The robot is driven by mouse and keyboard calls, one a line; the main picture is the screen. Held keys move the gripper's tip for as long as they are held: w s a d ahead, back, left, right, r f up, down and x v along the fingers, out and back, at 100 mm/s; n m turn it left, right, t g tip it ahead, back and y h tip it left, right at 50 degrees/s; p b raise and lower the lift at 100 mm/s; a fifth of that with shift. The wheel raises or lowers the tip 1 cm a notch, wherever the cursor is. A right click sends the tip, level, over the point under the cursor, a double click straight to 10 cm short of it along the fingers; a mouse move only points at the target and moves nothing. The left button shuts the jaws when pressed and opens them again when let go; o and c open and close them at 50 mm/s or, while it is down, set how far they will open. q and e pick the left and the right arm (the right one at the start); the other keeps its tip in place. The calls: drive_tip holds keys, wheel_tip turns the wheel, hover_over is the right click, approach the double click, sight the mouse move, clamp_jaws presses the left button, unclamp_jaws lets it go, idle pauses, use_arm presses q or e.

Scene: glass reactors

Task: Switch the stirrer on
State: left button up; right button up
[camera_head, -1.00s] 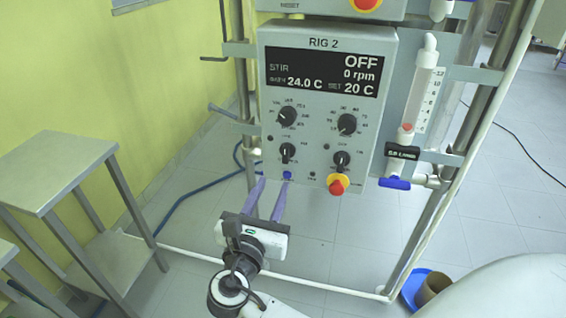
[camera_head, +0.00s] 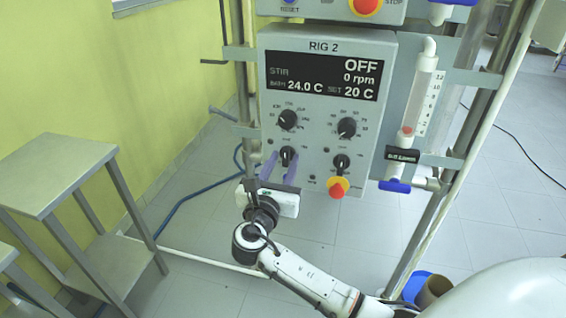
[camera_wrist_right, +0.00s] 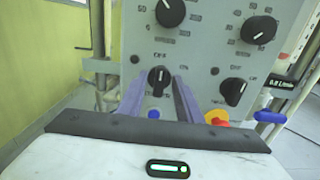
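The RIG 2 panel (camera_head: 325,62) has a dark display (camera_head: 323,76) reading STIR OFF, 0 rpm, 24.0 C and SET 20 C. The lower-left black knob (camera_head: 288,155) also shows in the right wrist view (camera_wrist_right: 159,76). My right gripper (camera_head: 281,160) is open, its two purple fingers pointing up at this knob, one tip on each side. I cannot tell whether they touch it. A blue button (camera_wrist_right: 153,114) shows low between the fingers in the wrist view. My left gripper is not in view.
Other black knobs (camera_head: 347,127) and a red and yellow stop button (camera_head: 338,187) sit close by on the panel. A flowmeter (camera_head: 420,100) with a blue valve handle (camera_head: 395,186) is at its right. A grey side table (camera_head: 60,175) stands at the left.

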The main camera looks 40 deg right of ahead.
drive_tip(key=shift+c, duration=0.4)
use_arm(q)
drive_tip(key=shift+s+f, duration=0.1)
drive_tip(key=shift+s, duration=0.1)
use_arm(e)
clamp_jaws()
